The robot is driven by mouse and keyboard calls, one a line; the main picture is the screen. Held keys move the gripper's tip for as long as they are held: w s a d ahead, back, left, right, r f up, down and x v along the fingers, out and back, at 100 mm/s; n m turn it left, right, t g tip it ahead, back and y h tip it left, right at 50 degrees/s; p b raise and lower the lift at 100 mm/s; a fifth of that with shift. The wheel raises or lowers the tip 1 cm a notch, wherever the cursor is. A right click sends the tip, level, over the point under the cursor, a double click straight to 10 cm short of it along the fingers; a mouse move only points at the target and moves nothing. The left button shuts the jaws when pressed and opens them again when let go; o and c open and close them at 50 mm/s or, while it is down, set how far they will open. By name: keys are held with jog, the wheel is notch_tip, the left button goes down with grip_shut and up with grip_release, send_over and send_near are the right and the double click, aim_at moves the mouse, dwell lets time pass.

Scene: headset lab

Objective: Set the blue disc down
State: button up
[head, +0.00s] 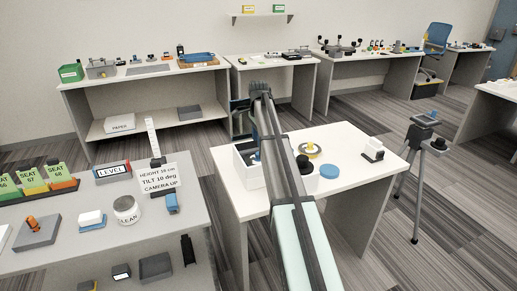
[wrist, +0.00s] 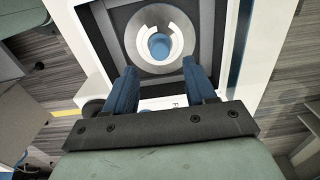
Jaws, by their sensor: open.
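A blue disc (head: 329,171) lies flat on the white table, right of my arm in the head view. It stands apart from my gripper, with nothing holding it. My gripper (wrist: 160,66) has its two blue fingers spread wide, with nothing gripped between them. In the wrist view the fingers point at a pale ring (wrist: 143,22) with a blue round piece (wrist: 159,46) at its centre, inside a dark square recess. Whether the fingertips touch anything there is unclear. In the head view my own arm hides most of the gripper.
A white open box (head: 250,180) stands left of my arm on the white table (head: 350,186). A tripod (head: 421,150) stands beyond the table. The table's front right is clear.

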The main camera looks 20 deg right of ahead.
aim_at(258, 153)
jog(key=shift+r, duration=2.4)
